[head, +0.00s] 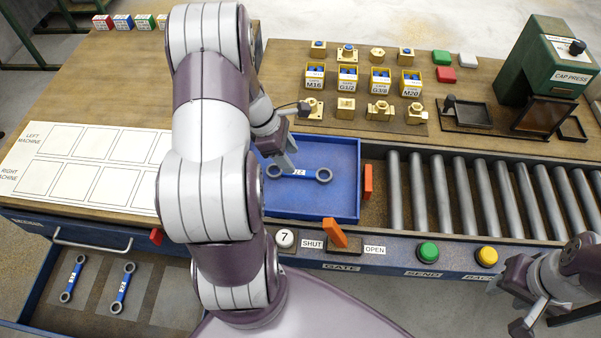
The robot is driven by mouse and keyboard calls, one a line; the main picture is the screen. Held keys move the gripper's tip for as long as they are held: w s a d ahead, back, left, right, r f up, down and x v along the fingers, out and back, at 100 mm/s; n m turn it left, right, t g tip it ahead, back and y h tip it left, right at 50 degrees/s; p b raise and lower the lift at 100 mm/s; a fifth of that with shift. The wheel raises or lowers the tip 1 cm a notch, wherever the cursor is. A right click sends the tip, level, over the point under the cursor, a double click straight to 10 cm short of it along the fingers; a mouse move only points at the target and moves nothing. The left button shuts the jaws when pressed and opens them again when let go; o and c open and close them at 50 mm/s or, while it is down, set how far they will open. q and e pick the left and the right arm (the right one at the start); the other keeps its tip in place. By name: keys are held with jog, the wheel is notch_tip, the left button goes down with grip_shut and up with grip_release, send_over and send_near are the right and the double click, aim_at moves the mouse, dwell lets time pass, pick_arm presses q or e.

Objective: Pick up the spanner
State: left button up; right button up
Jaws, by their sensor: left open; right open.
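A blue spanner (298,173) with grey ring ends and a white label, which seems to read 22, lies in the blue tray (340,205) at the middle of the bench. My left gripper (287,158) is open just above the tray, close to the spanner's left end; whether it touches cannot be told. Two more blue-handled spanners lie in the open drawer at lower left, one further left (73,279) and one beside it (123,287). My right gripper (525,310) is open and empty at the lower right, in front of the bench.
A roller conveyor (480,190) runs right of the tray, past an orange gate (368,182). An orange lever (335,232) and green (428,251) and yellow (487,255) buttons line the front edge. Brass fittings (380,110) and a green cap press (550,62) stand behind.

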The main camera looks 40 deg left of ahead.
aim_at(298, 172)
pick_arm(q)
jog(key=x, duration=0.4)
jog(key=shift+s+d+f, duration=0.2)
jog(key=shift+s+f, duration=0.05)
jog(key=shift+s, duration=0.05)
jog(key=shift+w+d+f, duration=0.1)
jog(key=shift+w+f, duration=0.05)
grip_shut()
